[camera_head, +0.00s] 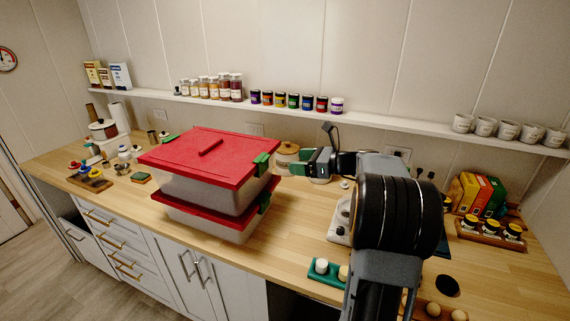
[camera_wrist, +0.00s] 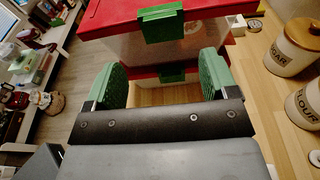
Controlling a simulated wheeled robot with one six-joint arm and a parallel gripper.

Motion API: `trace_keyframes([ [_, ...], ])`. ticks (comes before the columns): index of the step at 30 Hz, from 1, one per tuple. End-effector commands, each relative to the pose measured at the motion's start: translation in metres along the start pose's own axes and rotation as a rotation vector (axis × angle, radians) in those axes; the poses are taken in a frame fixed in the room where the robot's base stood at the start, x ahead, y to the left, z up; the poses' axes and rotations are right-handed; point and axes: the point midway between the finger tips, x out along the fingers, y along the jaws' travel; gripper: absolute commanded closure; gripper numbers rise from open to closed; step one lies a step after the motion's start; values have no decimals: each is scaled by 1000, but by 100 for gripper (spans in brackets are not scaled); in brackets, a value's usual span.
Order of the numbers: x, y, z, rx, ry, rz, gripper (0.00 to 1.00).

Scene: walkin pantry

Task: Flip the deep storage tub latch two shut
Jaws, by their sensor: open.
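Two clear tubs with red lids are stacked on the counter, the upper tub (camera_head: 200,190) on the lower tub (camera_head: 215,228). Which one is the deep storage tub is not clear. The upper tub's green latch (camera_head: 261,163) faces my gripper and also shows in the wrist view (camera_wrist: 161,27). The lower tub's green latch (camera_head: 264,201) is below it, partly visible in the wrist view (camera_wrist: 172,75). I cannot tell whether either is shut. My gripper (camera_head: 296,165) is open and empty beside the tubs' right end. Its green fingers (camera_wrist: 163,78) frame the lower latch in the wrist view.
Sugar (camera_wrist: 299,45) and flour (camera_wrist: 303,102) canisters stand close beside my gripper. A wall shelf (camera_head: 400,122) with jars and cups runs behind. A green tray (camera_head: 325,273) is at the counter's front edge. Bare counter (camera_head: 285,235) lies right of the tubs.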

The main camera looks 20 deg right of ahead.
Motion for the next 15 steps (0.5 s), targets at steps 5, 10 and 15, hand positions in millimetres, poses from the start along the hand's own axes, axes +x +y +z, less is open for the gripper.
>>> trace_keyframes([
  [5, -27, 0, -1, 0, 0, -3, 21],
  [10, -40, 0, 0, 0, 0, -2, 21],
  [15, -43, 0, 0, 0, 0, 0, 21],
])
